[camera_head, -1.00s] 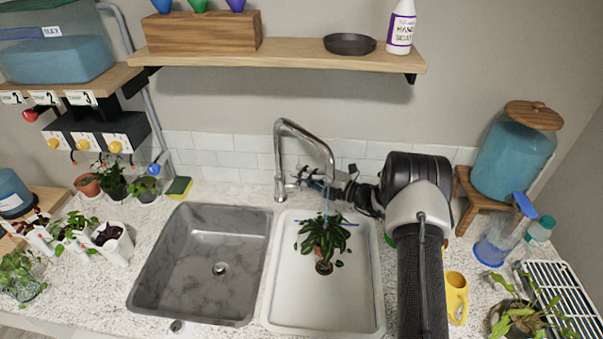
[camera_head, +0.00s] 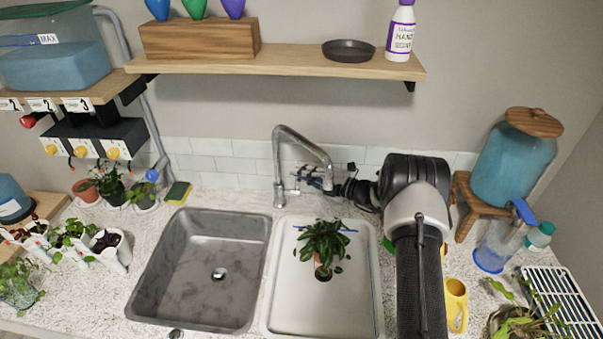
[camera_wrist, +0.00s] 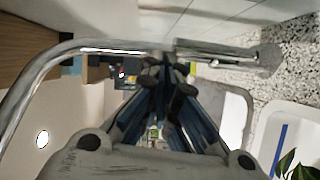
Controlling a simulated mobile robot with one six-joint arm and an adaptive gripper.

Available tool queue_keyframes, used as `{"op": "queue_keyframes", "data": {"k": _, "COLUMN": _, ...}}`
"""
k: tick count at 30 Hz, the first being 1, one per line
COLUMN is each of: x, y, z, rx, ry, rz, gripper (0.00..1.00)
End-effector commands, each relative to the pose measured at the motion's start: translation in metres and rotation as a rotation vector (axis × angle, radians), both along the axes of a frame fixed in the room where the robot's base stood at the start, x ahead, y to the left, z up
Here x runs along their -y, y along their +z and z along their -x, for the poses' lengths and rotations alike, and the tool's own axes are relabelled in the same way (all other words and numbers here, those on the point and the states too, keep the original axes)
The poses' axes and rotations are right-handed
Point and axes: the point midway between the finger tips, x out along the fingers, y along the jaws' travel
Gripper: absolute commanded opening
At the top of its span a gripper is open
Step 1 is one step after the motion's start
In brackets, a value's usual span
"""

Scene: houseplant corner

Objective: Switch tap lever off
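The chrome tap (camera_head: 278,160) stands behind the two sinks, its arched spout reaching over the right basin. No water stream shows under the spout. My gripper (camera_head: 306,178) is just right of the tap body, at lever height. In the wrist view its fingertips (camera_wrist: 165,66) are together near the lever's end, with nothing seen between them. I cannot tell whether they touch the lever.
A potted plant (camera_head: 322,245) stands in the white right basin (camera_head: 300,315), below the spout. The grey left basin (camera_head: 190,290) is empty. A yellow-green sponge (camera_head: 178,193) lies left of the tap. A yellow mug (camera_head: 455,303) stands right of the basin. A shelf (camera_head: 290,65) hangs above.

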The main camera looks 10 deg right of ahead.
Motion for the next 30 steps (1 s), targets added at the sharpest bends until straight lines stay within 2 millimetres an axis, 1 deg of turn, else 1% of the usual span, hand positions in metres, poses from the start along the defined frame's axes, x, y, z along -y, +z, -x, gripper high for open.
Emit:
{"op": "queue_keyframes", "data": {"k": 5, "x": 0.001, "y": 0.017, "z": -0.001, "rx": 0.008, "ry": -0.002, "rz": 0.002, "gripper": 0.00}}
{"op": "queue_keyframes", "data": {"k": 13, "x": 0.000, "y": 0.068, "z": 0.000, "rx": 0.005, "ry": -0.001, "rz": 0.002, "gripper": 0.00}}
{"op": "queue_keyframes", "data": {"k": 18, "x": 0.000, "y": 0.091, "z": 0.000, "rx": 0.002, "ry": -0.001, "rz": 0.001, "gripper": 0.00}}
{"op": "queue_keyframes", "data": {"k": 22, "x": 0.000, "y": 0.099, "z": 0.001, "rx": 0.001, "ry": 0.000, "rz": 0.000, "gripper": 0.00}}
{"op": "queue_keyframes", "data": {"k": 30, "x": 0.000, "y": 0.100, "z": 0.001, "rx": 0.000, "ry": 0.000, "rz": 0.000, "gripper": 0.00}}
